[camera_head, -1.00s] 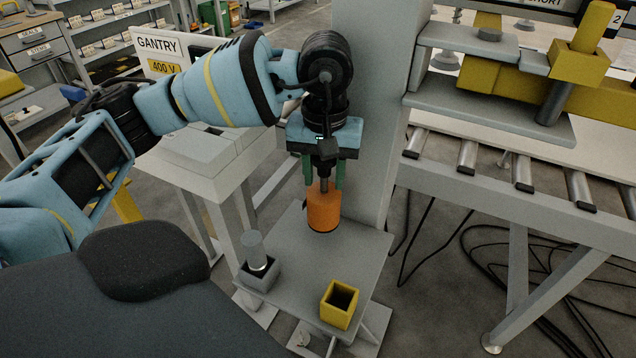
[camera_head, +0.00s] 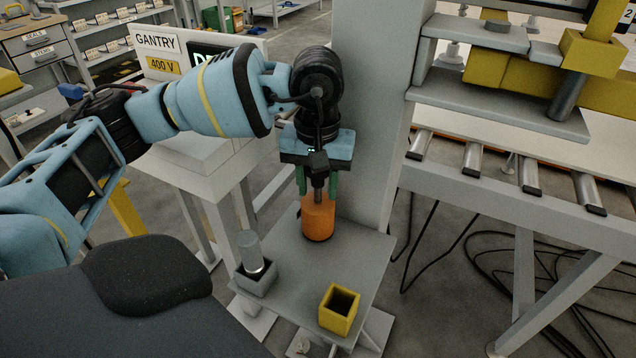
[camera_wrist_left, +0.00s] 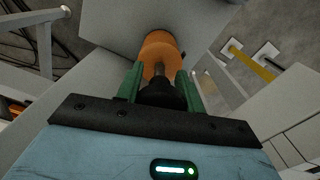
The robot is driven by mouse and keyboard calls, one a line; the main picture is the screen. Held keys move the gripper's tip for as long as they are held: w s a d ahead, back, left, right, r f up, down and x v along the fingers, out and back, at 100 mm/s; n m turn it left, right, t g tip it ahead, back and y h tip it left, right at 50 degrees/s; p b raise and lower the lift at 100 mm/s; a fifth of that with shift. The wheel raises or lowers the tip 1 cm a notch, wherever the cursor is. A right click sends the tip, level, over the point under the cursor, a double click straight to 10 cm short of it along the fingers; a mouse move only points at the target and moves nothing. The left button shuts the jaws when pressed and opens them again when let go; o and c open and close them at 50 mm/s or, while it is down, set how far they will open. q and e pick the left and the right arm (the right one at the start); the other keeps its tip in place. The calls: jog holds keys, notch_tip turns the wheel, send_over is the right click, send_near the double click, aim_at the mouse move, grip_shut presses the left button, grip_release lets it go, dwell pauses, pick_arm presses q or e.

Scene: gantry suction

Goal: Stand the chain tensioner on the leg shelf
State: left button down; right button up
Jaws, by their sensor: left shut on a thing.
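The chain tensioner (camera_head: 318,221) is an orange upright cylinder with a dark rod on top. It is over the back part of the grey leg shelf (camera_head: 292,292), beside the gantry leg. Its base is at or just above the shelf; I cannot tell if it touches. My left gripper (camera_head: 317,192) points down, its green fingers shut on the tensioner's upper end. In the left wrist view the tensioner (camera_wrist_left: 160,50) shows beyond the fingers. My right gripper is not in view.
On the shelf's front part stand a grey square holder (camera_head: 258,281) with a pale cylinder (camera_head: 249,253) in it and an open yellow box (camera_head: 339,311). The gantry leg (camera_head: 375,120) rises behind the shelf. A roller conveyor (camera_head: 530,210) is to the right. The shelf's middle is clear.

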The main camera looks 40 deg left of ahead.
pick_arm(q)
jog(key=shift+f, duration=0.2)
jog(key=c, duration=0.9)
grip_release()
notch_tip(320, 180, up, 12)
jog(key=shift+r+p, duration=0.2)
jog(key=shift+p, duration=0.25)
